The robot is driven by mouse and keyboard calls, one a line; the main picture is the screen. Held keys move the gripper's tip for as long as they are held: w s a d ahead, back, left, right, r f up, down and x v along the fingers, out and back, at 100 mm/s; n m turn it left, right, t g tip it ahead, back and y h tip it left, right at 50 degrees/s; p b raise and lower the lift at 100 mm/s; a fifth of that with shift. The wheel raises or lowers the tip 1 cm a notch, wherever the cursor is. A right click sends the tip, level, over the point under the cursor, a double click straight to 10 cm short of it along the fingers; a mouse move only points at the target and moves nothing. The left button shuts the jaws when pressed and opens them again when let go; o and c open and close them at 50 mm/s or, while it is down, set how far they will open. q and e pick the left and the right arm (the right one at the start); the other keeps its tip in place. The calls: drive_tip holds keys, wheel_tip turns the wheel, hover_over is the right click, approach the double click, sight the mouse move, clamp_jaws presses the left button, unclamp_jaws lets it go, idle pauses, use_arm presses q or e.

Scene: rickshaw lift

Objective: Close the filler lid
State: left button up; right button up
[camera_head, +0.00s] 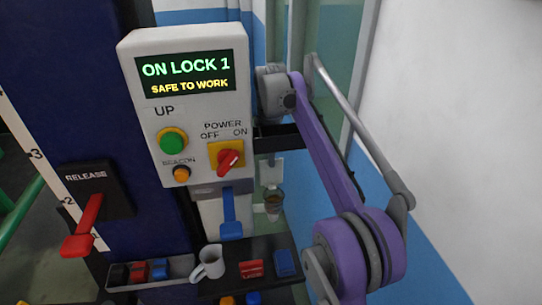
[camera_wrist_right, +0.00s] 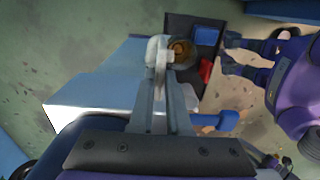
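The filler (camera_head: 273,203) shows in the head view below and right of the control box as a small cup with amber-brown inside. In the right wrist view the same round brown opening (camera_wrist_right: 181,51) has a pale upright lid (camera_wrist_right: 157,48) on its left side. My right gripper (camera_wrist_right: 160,82) reaches to the lid, with a finger on each side of its pale lower part. I cannot tell whether the fingers press on it. My left gripper is not clearly seen.
The control box (camera_head: 190,110) reads ON LOCK 1, SAFE TO WORK. Below it a dark tray (camera_head: 232,288) holds a mug (camera_head: 208,263), a red block (camera_head: 251,268) and a blue block (camera_head: 284,262). A blue lever (camera_head: 229,212) hangs above the tray; a red release lever (camera_head: 84,228) is at left.

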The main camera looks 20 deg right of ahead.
clamp_jaws()
idle(1.1)
drive_tip(key=shift+s+f+t+b, duration=0.1)
drive_tip(key=shift+s+t+b, duration=0.2)
drive_tip(key=shift+s, duration=0.05)
drive_tip(key=shift+s+a+t, duration=0.15)
drive_tip(key=shift+s+t, duration=0.25)
drive_tip(key=o, duration=0.5)
unclamp_jaws()
drive_tip(key=shift+o, duration=0.2)
